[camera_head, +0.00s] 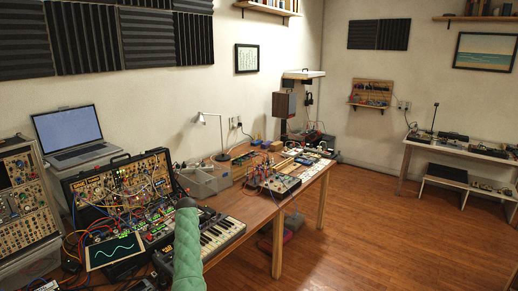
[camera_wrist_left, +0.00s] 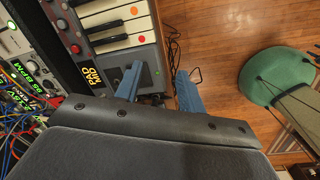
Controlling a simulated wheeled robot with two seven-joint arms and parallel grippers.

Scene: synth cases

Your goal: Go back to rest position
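My left gripper (camera_wrist_left: 160,88) shows in the left wrist view with its two blue fingers apart. Nothing is seen held between them. It hangs above the end of a small keyboard (camera_wrist_left: 110,38) with white and black keys, whose grey end panel lies behind the fingers; I cannot tell how far above. The same keyboard (camera_head: 221,238) is at the table's front edge in the head view. A green quilted upright form (camera_head: 187,252) stands in front of it there, probably part of my own arm. No left fingers show in the head view. My right gripper is in neither view.
A patch-cabled synth case (camera_head: 118,187), a laptop (camera_head: 70,132), a grey bin (camera_head: 205,180) and a lamp (camera_head: 221,140) crowd the wooden table. A small waveform screen (camera_head: 115,250) is at front left. Wooden floor (camera_head: 350,225) is open to the right, before a white bench (camera_head: 460,148).

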